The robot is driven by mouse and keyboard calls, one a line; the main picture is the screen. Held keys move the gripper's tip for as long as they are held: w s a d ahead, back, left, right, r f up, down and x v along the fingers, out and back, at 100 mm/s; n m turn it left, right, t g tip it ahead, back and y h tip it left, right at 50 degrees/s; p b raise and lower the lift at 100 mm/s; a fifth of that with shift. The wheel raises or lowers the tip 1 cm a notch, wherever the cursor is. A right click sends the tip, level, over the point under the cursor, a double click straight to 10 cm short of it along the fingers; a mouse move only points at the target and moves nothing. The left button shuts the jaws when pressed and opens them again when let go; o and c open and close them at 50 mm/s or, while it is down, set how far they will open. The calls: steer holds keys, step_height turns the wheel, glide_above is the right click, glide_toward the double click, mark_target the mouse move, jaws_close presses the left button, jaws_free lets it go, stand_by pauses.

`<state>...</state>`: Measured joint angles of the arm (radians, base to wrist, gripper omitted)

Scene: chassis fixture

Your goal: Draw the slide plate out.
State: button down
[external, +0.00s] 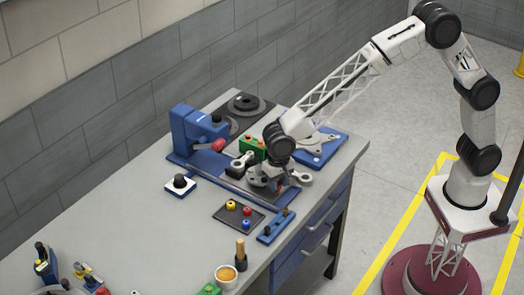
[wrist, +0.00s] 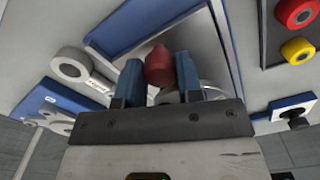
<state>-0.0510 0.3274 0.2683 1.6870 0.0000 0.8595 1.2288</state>
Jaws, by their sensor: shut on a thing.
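My gripper (wrist: 160,80) has two blue fingers shut on a red knob (wrist: 159,64) in the wrist view. Behind the knob lies a grey metal plate (wrist: 208,50), which looks like the slide plate, beside a blue frame edge (wrist: 100,48). How far the plate sits in the frame is hidden. In the external view my gripper (external: 277,182) is low over the right end of the blue chassis fixture (external: 208,178), near the bench's front edge. My wrist hides most of the plate there.
A blue block with a red ball (external: 218,145) stands at the fixture's left end. A green box (external: 252,146) and a blue tray (external: 325,153) are behind my gripper. A dark plate with colored knobs (external: 226,217) and a blue peg rail (external: 268,232) lie in front.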

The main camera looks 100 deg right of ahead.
steer(key=shift+s+a, duration=0.5)
steer(key=c, duration=0.8)
jaws_free()
steer(key=shift+r, duration=0.1)
steer(key=shift+r, duration=3.75)
steer(key=shift+r, duration=0.1)
